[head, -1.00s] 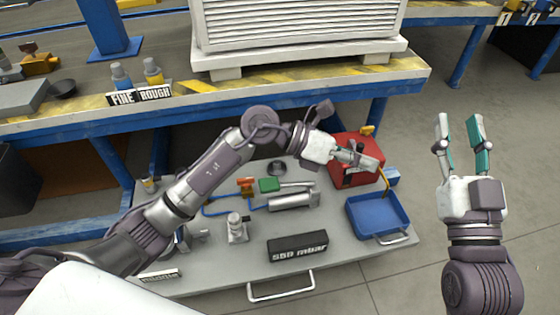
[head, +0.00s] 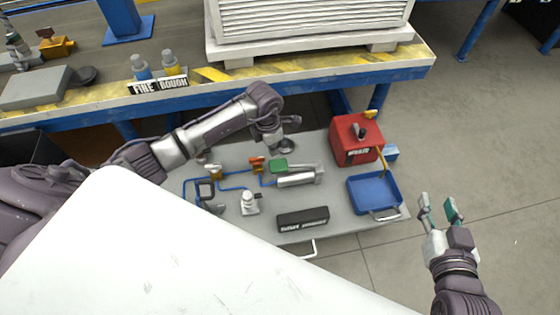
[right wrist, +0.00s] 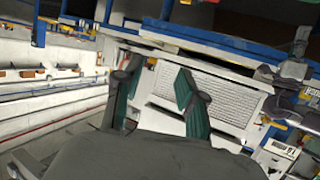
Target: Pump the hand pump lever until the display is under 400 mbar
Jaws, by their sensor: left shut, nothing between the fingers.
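The likely hand pump is a grey cylinder (head: 297,180) with a light rod beside it and a green block (head: 279,166) at its left end, lying on the grey cart top. The black display box (head: 303,219) stands in front of it; its white text is too blurred to read. My left gripper (head: 287,147) points down behind the pump, at the far side of the cart, apart from the rod; it is shut and empty. My right gripper (head: 440,208) is open and empty, right of the cart; its spread fingers also show in the right wrist view (right wrist: 158,92).
A red canister (head: 350,135) with a yellow spout and a blue tray (head: 364,188) stand at the cart's right. A blue hose and small fittings lie left of the pump. A yellow-striped workbench (head: 300,80) runs behind. My white body covers the lower left.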

